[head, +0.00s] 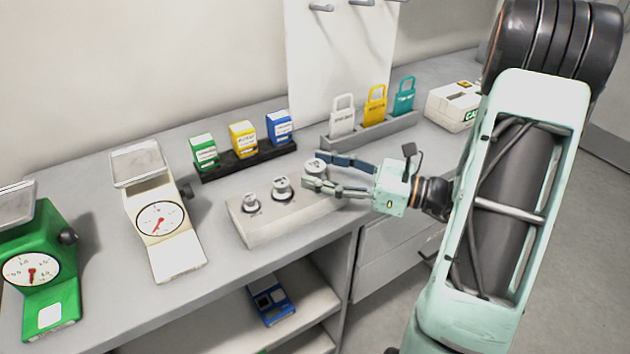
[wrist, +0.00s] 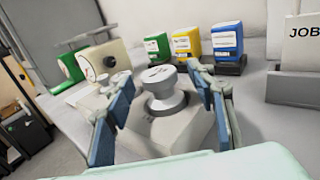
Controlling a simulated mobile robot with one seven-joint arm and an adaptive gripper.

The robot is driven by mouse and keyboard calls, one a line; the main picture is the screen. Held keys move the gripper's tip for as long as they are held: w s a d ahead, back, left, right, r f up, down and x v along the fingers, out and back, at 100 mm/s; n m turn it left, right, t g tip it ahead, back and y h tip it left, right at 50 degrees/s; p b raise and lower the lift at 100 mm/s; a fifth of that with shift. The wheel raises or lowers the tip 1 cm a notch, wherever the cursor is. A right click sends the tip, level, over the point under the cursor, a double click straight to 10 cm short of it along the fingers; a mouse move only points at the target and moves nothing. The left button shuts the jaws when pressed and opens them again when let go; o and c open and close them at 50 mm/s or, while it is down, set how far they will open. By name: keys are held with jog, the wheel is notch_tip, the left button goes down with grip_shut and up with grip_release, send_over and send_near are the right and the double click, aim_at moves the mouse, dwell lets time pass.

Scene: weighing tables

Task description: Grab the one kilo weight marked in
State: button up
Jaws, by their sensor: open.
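Three grey knobbed weights stand in a row on a light grey block (head: 262,232), rising in size from left to right: a small one (head: 251,203), a middle one (head: 282,187) and the largest (head: 315,166). Their top markings are too small to read. My gripper (head: 314,169) reaches in from the right with its fingers apart on either side of the largest weight. In the wrist view this weight (wrist: 163,92) stands upright between the two open blue fingers, with a gap visible on each side. The smaller weights are partly hidden behind the left finger there.
A white dial scale (head: 178,255) and a green one (head: 52,285) stand to the left. Green, yellow and blue boxes sit in a black rack (head: 248,163) behind the block. A grey holder (head: 370,135) with coloured tags and a white box (head: 452,108) stand at the back right.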

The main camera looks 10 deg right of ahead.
jog(key=shift+w+a, duration=0.35)
jog(key=shift+a, duration=0.25)
grip_shut()
jog(key=shift+r, duration=0.1)
